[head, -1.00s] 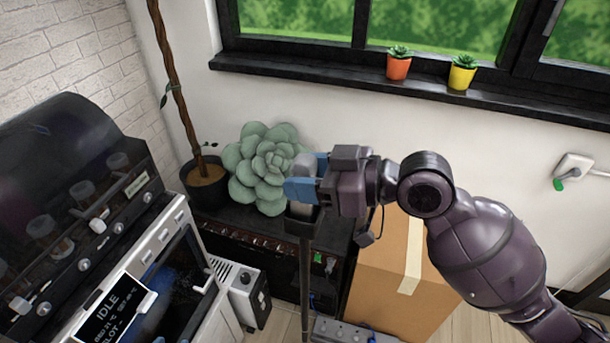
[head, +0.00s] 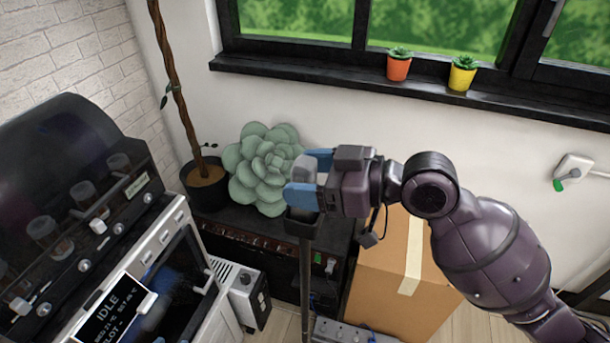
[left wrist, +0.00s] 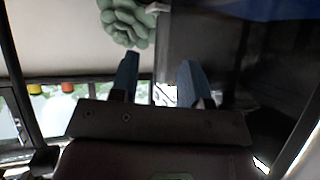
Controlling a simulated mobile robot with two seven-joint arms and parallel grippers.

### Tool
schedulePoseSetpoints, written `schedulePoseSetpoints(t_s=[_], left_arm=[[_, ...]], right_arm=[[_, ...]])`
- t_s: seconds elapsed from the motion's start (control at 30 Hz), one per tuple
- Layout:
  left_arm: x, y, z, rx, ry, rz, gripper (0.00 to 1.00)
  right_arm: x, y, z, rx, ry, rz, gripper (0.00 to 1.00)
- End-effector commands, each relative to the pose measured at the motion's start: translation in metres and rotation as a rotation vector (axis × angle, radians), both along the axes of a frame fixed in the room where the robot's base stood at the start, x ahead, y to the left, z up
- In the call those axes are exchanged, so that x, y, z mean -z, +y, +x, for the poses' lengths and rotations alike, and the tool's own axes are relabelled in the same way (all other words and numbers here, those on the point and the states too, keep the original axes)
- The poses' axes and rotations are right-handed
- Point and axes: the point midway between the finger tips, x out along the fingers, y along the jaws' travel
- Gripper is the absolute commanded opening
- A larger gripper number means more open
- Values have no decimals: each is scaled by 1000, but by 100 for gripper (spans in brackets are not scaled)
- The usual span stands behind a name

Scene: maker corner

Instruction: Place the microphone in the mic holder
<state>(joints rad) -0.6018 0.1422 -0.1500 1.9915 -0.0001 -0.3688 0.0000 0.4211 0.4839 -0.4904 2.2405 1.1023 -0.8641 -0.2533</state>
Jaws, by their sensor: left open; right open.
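The grey microphone (head: 303,169) shows between the blue fingers of my right gripper (head: 310,177) in the head view. The fingers are open, one on the far side and one on the near side. The dark mic holder (head: 303,214) is a cup on top of a thin black stand, directly below the fingers. The near finger hides the microphone's lower part, so how deep it sits in the cup cannot be seen. My left gripper (left wrist: 158,82) is open and empty in the left wrist view, and does not show in the head view.
A large green succulent (head: 263,168) stands just left of the holder. A cardboard box (head: 395,275) is behind my right arm. A machine with a display (head: 115,310) fills the left side. Two small potted plants (head: 398,67) stand on the window sill.

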Motion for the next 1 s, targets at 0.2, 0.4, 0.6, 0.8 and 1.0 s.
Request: schedulePoseSetpoints(t_s=[0.2,0.4,0.6,0.8,1.0], left_arm=[[6,0,-1,0,4,1,43],[11,0,-2,1,9,1,43],[17,0,-3,0,14,1,43],[20,0,-4,1,17,0,43],[21,0,-4,1,17,0,43]], right_arm=[[-3,-30,-9,3,1,-5,70],[-10,-60,-19,2,1,-4,70],[-15,-87,-28,2,2,-5,70],[-20,-103,-33,1,-1,-2,70],[-22,-107,-35,0,1,-1,70]])
